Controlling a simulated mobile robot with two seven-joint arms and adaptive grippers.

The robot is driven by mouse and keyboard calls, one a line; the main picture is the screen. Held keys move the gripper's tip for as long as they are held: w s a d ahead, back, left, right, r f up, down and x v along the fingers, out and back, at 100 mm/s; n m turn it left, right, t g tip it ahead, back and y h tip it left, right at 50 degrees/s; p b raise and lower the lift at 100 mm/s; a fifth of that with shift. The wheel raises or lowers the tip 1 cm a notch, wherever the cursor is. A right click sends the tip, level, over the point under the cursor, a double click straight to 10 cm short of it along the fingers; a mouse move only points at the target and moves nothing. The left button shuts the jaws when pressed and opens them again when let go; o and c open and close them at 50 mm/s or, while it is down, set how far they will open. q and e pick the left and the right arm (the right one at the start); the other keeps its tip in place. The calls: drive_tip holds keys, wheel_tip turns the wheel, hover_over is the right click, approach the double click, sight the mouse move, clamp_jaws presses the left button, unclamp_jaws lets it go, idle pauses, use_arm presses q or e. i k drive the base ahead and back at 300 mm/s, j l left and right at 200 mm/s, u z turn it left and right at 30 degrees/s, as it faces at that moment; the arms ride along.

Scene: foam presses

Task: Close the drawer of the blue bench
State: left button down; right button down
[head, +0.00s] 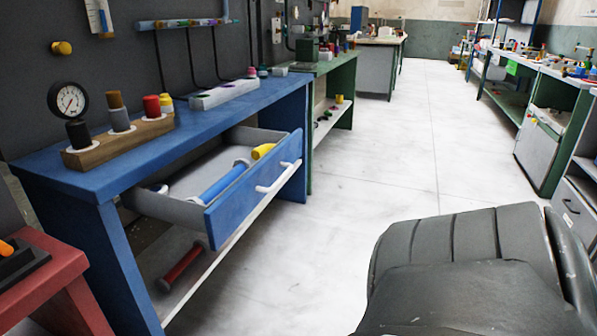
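The blue bench (205,128) stands at the left against a dark wall panel. Its drawer (238,208) is pulled out toward the aisle, with a blue front and a white handle (277,177). Inside the drawer lie a blue and white cylinder (224,181) and a yellow piece (262,151). Neither my left nor my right gripper is in view.
A black padded chair (470,265) fills the lower right. A red bench (42,280) stands at the lower left. A red roller (181,268) lies on the shelf under the drawer. The pale floor (335,220) between drawer and chair is clear.

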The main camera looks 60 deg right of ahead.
sight(193, 173)
drive_tip(key=z, duration=1.6)
